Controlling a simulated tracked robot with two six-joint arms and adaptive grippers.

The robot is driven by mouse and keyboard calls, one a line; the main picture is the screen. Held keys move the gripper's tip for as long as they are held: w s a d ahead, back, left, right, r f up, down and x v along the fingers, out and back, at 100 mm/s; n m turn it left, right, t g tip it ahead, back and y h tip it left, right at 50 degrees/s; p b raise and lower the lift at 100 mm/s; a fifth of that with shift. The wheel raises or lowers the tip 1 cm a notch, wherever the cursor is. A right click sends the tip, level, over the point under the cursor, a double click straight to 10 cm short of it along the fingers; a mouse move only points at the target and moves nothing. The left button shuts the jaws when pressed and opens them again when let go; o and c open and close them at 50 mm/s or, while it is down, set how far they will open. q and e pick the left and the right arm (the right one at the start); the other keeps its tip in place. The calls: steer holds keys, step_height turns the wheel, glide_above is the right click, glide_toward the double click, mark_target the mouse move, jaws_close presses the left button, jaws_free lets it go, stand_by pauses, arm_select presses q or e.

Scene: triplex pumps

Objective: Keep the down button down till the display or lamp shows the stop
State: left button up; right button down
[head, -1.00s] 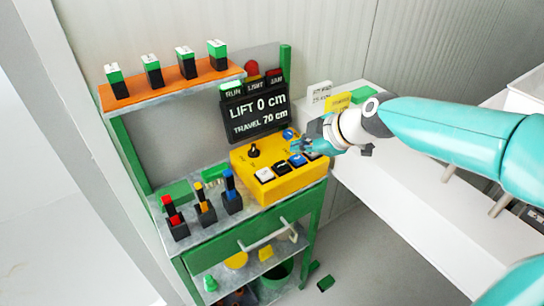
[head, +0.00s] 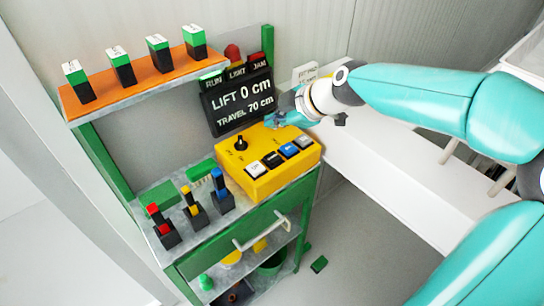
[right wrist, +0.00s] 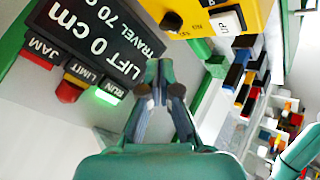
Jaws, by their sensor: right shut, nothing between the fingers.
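The yellow control box (head: 262,187) has a black knob (head: 240,143) and a row of white (head: 256,168), black (head: 273,159), blue (head: 289,150) and grey (head: 303,142) buttons. The white one reads UP in the right wrist view (right wrist: 226,22); I cannot read which is the down button. The display (head: 238,103) reads LIFT 0 cm, TRAVEL 70 cm. The RUN lamp (right wrist: 106,95) glows green; LIMIT and JAM look unlit. My right gripper (head: 272,119) is shut and empty, near the box's back edge below the display, apart from the buttons. My left gripper is not in view.
An orange shelf (head: 150,85) with several green-topped black blocks is at the upper left. Several coloured switches (head: 194,208) stand left of the box. A drawer handle (head: 262,232) sticks out below. A white bench (head: 390,185) lies at the right.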

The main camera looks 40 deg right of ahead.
mark_target(268, 155)
step_height(268, 155, down, 8)
steer(key=b, duration=0.5)
steer(key=shift+r, duration=0.2)
steer(key=shift+f+b, duration=0.4)
steer(key=shift+b, duration=0.15)
stand_by(0.6)
steer(key=shift+f+b, duration=0.35)
steer(key=shift+b, duration=0.35)
steer(key=shift+f+b, duration=0.55)
steer(key=shift+b, duration=0.2)
stand_by(0.7)
stand_by(2.8)
steer(key=shift+r+p, duration=0.5)
steer(key=shift+r, duration=0.5)
steer(key=shift+r, duration=0.15)
